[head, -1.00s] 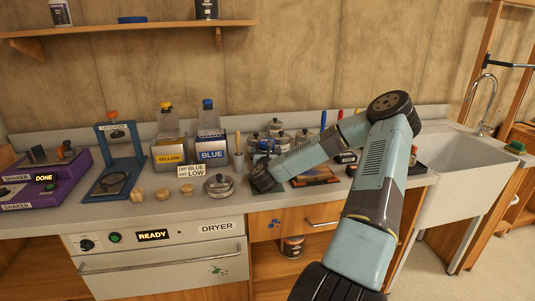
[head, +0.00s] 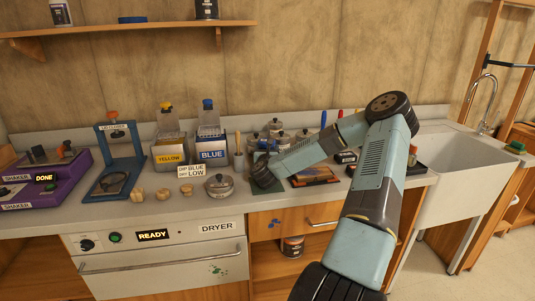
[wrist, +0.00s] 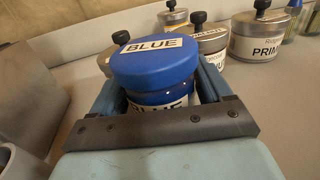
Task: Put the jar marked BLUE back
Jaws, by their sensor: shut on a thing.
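The jar marked BLUE (wrist: 155,62) has a round blue lid with a white label. It stands between the fingers of my gripper (wrist: 160,88) in the wrist view, and the gripper is shut on it. The label on its body is partly hidden by the gripper's front bar. In the head view the end of my arm (head: 264,175) is over the counter, right of the blue box, and hides most of the gripper and jar. I cannot tell whether the jar touches the counter.
A dark board (head: 315,176) and a sink (head: 450,165) are to the right.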

